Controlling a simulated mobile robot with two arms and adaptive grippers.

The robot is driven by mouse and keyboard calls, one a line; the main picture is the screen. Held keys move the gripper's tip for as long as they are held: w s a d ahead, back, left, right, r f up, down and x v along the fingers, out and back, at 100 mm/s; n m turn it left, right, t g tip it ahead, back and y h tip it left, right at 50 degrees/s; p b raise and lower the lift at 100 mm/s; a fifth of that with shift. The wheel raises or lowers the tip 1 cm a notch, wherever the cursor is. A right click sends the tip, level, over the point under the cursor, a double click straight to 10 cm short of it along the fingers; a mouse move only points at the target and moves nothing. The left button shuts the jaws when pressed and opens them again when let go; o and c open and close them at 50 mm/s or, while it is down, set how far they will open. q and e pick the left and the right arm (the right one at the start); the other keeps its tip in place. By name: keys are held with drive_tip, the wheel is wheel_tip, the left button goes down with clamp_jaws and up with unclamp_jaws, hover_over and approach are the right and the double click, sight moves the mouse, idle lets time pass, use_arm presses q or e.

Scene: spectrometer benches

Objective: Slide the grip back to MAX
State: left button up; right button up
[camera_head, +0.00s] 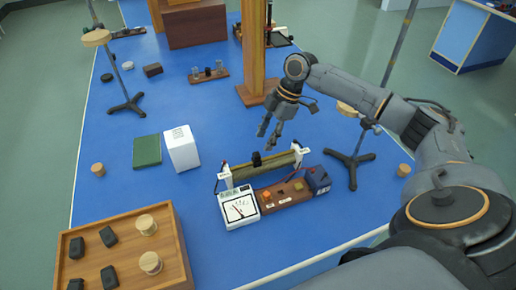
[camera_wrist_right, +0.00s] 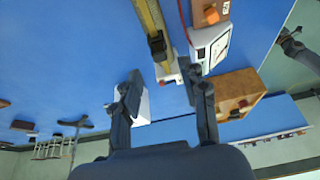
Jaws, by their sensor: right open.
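The slide rheostat (camera_head: 280,162) is a tan tube between two end supports with small white labels, too small to read. Its black grip (camera_head: 257,159) sits near the middle of the tube, a little left of centre. The tube also shows in the right wrist view (camera_wrist_right: 146,14), with a dark block, seemingly the grip (camera_wrist_right: 157,45), on it. My right gripper (camera_head: 267,138) is open and empty, fingers pointing down, just behind and above the rheostat. It appears apart from the grip. In the right wrist view the two fingers (camera_wrist_right: 163,88) are spread. My left gripper is not in view.
A white meter (camera_head: 239,208) and a brown switch board (camera_head: 283,194) stand in front of the rheostat, with a dark blue box (camera_head: 318,179) at right. A clamp stand (camera_head: 350,172) is to the right. A white box (camera_head: 182,149) and green book (camera_head: 147,151) are left.

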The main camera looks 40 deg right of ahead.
sight(258, 154)
drive_tip(key=x, duration=0.5)
drive_tip(key=shift+f+p, duration=0.25)
drive_tip(key=shift+p, duration=0.15)
drive_tip(key=shift+w+a+f, duration=0.1)
drive_tip(key=shift+a+f, duration=0.05)
drive_tip(key=shift+f, duration=0.25)
drive_tip(key=shift+c, duration=0.3)
drive_tip(key=c, duration=0.7)
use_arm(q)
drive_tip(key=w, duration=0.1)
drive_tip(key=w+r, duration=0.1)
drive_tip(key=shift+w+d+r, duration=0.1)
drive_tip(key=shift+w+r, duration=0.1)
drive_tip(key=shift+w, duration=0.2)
use_arm(e)
clamp_jaws()
